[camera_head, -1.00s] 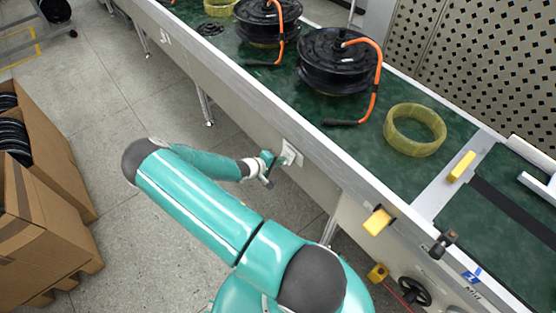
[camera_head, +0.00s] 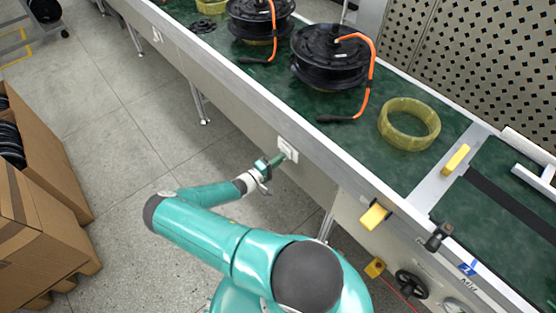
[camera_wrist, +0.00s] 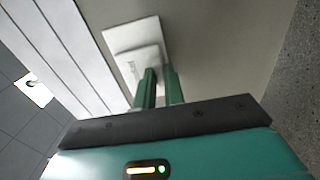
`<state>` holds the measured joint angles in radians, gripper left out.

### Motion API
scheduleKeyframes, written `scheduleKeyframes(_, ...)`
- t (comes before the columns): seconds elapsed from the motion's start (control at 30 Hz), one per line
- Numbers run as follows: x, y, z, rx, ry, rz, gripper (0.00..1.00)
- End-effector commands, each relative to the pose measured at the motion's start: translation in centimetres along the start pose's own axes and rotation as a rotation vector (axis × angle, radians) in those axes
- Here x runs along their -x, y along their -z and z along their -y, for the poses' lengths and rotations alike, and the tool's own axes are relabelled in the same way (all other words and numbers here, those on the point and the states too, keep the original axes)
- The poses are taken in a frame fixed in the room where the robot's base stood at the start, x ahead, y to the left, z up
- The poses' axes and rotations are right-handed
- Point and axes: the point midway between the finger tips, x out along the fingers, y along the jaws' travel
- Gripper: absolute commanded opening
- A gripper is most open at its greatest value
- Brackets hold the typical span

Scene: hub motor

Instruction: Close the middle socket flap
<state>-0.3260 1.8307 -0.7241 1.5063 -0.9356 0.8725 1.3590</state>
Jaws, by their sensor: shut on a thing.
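The white socket (camera_head: 288,149) is set in the pale side panel of the conveyor table, in the middle of the head view. In the wrist view its square plate (camera_wrist: 122,32) shows at the top, with the white flap (camera_wrist: 140,62) over its lower part. My gripper (camera_head: 280,157) reaches the socket from the lower left. In the wrist view my two green fingers (camera_wrist: 160,72) are close together at the flap's lower right edge and shut on it. The fingers hide part of that edge, and how far the flap stands open is hard to tell.
Another socket (camera_head: 156,35) sits farther along the panel. Cable reels (camera_head: 330,58) and a yellow ring (camera_head: 409,124) stand on the green belt above. A yellow block (camera_head: 374,216) juts from the panel at right. Cardboard boxes (camera_head: 40,235) stand at left; the floor between is free.

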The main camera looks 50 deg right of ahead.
Motion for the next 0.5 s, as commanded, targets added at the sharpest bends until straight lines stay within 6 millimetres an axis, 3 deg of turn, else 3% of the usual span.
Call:
scheduleKeyframes(0.27, -0.1, 0.01, -0.02, 0.0, 0.0, 0.0, 0.0)
scheduleKeyframes(0.3, -0.11, 0.0, -0.01, 0.0, 0.0, 0.0, 0.13)
scheduleKeyframes(0.4, -0.11, -0.01, -0.01, 0.001, 0.0, 0.0, 0.32)
scheduleKeyframes(0.5, -0.09, -0.02, -0.01, 0.001, 0.0, 0.0, 0.33)
